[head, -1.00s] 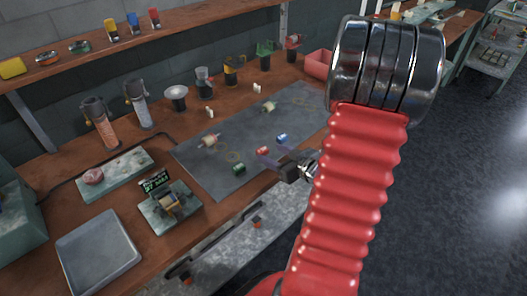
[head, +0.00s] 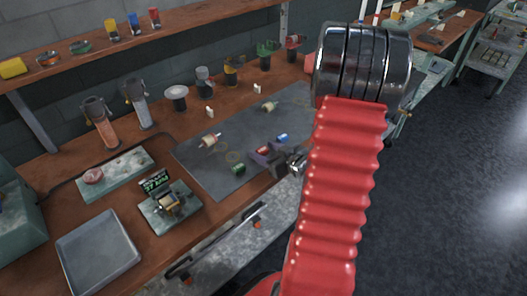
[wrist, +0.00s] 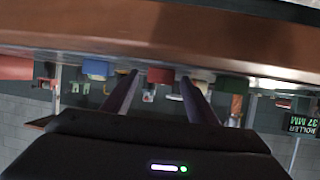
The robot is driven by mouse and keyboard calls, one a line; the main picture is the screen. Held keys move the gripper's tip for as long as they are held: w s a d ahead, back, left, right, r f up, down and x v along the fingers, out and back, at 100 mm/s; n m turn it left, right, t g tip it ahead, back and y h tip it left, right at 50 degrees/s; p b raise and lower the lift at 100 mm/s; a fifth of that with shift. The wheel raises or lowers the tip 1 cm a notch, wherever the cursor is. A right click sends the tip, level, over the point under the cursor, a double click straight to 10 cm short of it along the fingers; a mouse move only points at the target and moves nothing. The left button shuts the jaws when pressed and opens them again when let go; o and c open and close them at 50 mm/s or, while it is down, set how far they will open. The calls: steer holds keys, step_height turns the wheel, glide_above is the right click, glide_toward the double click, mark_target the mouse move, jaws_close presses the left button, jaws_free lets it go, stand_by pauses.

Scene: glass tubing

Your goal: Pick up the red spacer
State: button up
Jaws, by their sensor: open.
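The red spacer (head: 262,150) is a small red cylinder on the grey mat (head: 215,180), near its front edge. In the wrist view, which is upside down, the red spacer (wrist: 160,75) shows between the two dark fingers. My gripper (head: 260,155) is open, low over the mat and close to the red spacer, with its fingers pointing toward it. In the wrist view my gripper (wrist: 159,78) has its fingers apart, one on each side of the spacer in the picture. I cannot tell whether they touch it.
A blue spacer (head: 281,138) and a green spacer (head: 238,169) lie on either side of the red one. A tan roller (head: 210,141) is farther back on the mat. A stand with a green-lettered display (head: 155,181) and a grey tray (head: 98,250) are at left.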

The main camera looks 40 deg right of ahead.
steer(key=c, duration=1.1)
steer(key=shift+r, duration=5.05)
